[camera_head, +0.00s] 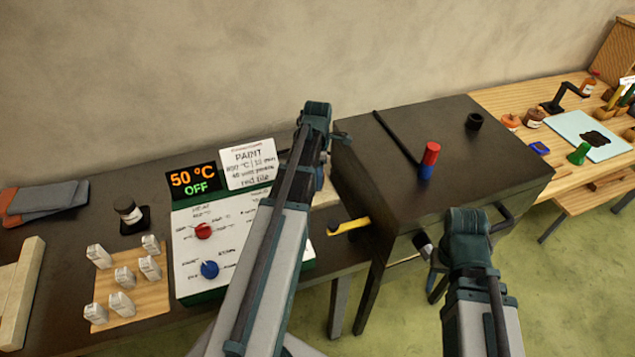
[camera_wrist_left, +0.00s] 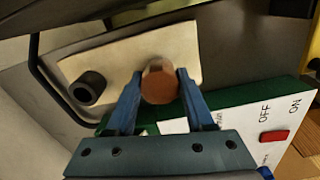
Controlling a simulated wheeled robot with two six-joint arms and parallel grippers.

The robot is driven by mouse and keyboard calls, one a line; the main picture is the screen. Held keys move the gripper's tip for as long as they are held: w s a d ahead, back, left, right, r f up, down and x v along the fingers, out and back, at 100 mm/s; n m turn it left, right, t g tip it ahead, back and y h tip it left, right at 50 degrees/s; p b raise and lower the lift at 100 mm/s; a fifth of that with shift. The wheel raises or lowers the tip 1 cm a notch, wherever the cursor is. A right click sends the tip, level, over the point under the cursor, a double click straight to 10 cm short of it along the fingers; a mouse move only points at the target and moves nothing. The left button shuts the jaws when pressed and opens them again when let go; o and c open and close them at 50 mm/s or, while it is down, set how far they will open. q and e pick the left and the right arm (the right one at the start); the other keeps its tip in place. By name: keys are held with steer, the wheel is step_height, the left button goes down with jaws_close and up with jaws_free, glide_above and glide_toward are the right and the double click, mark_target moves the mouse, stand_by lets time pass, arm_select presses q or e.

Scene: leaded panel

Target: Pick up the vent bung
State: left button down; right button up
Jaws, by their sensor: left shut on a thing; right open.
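My left gripper (camera_wrist_left: 160,84) is shut on a round brown piece, which I take to be the vent bung (camera_wrist_left: 159,88). Its blue fingers press on both sides of the bung. In the wrist view the bung is in front of a cream board (camera_wrist_left: 120,62); I cannot tell whether it touches it. In the head view my left arm hides the bung and most of the gripper. My right gripper (camera_head: 436,282) is open and empty in front of the dark kiln box, partly hidden by its own wrist.
A black hollow ring (camera_wrist_left: 88,88) is beside the bung. The dark box (camera_head: 400,185) carries a red and blue cylinder (camera_head: 430,160) and a black ring (camera_head: 474,121). A control panel (camera_head: 190,270) and a yellow-handled tool (camera_head: 348,226) are near my left arm.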

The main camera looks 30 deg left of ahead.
arm_select(q)
steer(key=shift+r, duration=0.1)
step_height(320, 180, up, 10)
steer(key=p, duration=1)
